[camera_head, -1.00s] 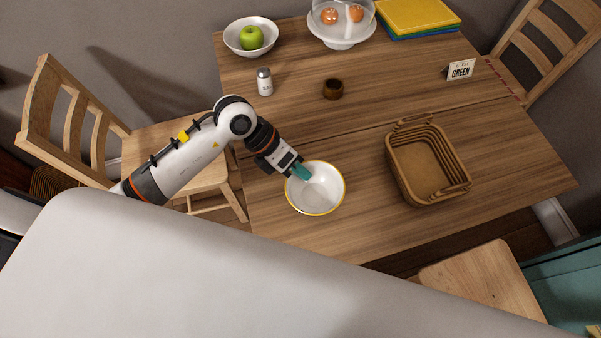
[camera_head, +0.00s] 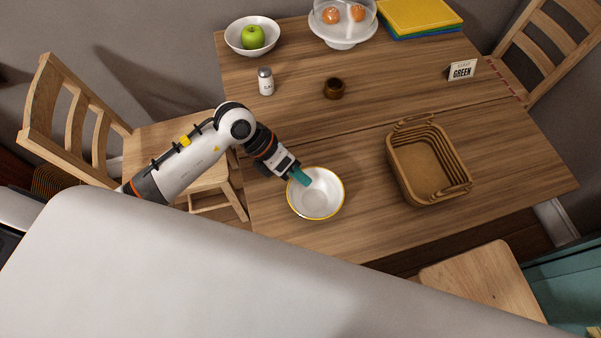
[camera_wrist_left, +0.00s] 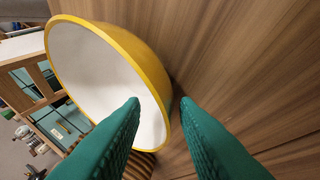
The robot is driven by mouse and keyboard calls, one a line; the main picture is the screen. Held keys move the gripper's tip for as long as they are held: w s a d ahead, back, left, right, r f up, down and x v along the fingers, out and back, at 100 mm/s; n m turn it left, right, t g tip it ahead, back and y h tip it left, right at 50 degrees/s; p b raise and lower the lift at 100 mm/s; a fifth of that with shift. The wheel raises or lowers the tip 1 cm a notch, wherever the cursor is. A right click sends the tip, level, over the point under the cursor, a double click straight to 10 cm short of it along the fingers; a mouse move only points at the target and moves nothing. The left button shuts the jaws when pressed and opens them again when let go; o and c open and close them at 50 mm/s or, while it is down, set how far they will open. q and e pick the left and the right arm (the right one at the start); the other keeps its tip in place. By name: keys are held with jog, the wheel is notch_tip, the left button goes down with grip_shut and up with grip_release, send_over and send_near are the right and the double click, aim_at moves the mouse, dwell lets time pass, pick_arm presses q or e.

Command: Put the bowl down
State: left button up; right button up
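The white bowl (camera_head: 316,202) with a yellow rim is upright near the table's front left edge and appears to rest on the wood. It fills the left of the left wrist view (camera_wrist_left: 95,70), its outside yellow. My left gripper (camera_head: 300,177) reaches down at the bowl's upper-left rim. In the left wrist view its teal fingers (camera_wrist_left: 160,103) straddle the bowl wall, one inside and one outside. They stand apart, with gaps visible beside the wall, so the gripper looks open. My right gripper is not in view.
A woven basket (camera_head: 398,170) stands to the right of the bowl on the wooden table (camera_head: 360,125). Behind are a small brown cup (camera_head: 333,90), a shaker (camera_head: 265,82), a bowl (camera_head: 235,41) with a green apple (camera_head: 253,37), and a sign (camera_head: 462,70). Wood between bowl and basket is clear.

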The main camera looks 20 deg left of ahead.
pick_arm(q)
jog(key=v, duration=1)
jog(key=shift+a+r, duration=0.2)
jog(key=shift+r, duration=0.1)
jog(key=shift+a, duration=0.15)
